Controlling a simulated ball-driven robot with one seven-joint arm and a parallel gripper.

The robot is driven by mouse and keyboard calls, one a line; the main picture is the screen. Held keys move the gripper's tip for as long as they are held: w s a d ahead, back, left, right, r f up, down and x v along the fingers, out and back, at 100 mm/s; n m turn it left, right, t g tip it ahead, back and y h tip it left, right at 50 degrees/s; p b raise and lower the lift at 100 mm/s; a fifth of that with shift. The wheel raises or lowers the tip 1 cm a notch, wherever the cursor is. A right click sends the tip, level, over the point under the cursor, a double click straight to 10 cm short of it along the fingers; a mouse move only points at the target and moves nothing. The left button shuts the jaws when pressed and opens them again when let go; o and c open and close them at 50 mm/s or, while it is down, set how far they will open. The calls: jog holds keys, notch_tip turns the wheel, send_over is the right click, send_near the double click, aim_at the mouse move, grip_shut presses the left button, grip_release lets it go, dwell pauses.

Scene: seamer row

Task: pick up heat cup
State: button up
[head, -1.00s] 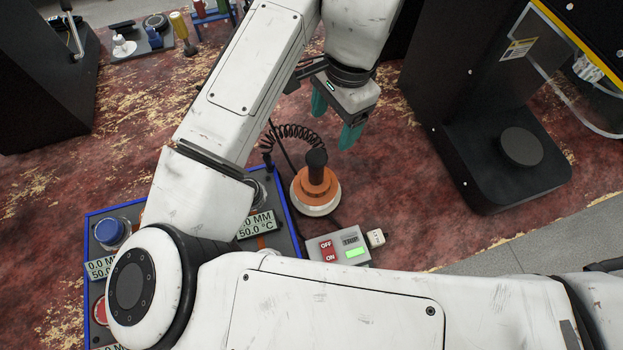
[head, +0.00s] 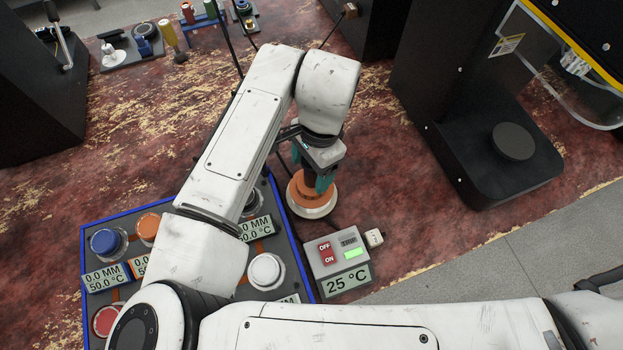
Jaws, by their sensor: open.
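The heat cup (head: 306,195) is an orange round body with an upright dark handle, on a white round base (head: 313,212). It stands on the worn red surface, just right of the blue-edged tray. My gripper (head: 313,181) is right over it, with its teal fingers open and pointing down on either side of the handle. The arm and fingers hide most of the handle, and I cannot tell whether the fingers touch it.
A control box (head: 338,252) with OFF and ON buttons and a 25 °C label (head: 346,282) sits close in front. The blue-edged tray (head: 215,277) holds several coloured round pieces and displays. A black machine (head: 470,172) stands at right. Red surface between it and the cup is clear.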

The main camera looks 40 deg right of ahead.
jog(key=shift+f, duration=0.35)
jog(key=shift+c, duration=0.2)
grip_shut()
dwell(0.4)
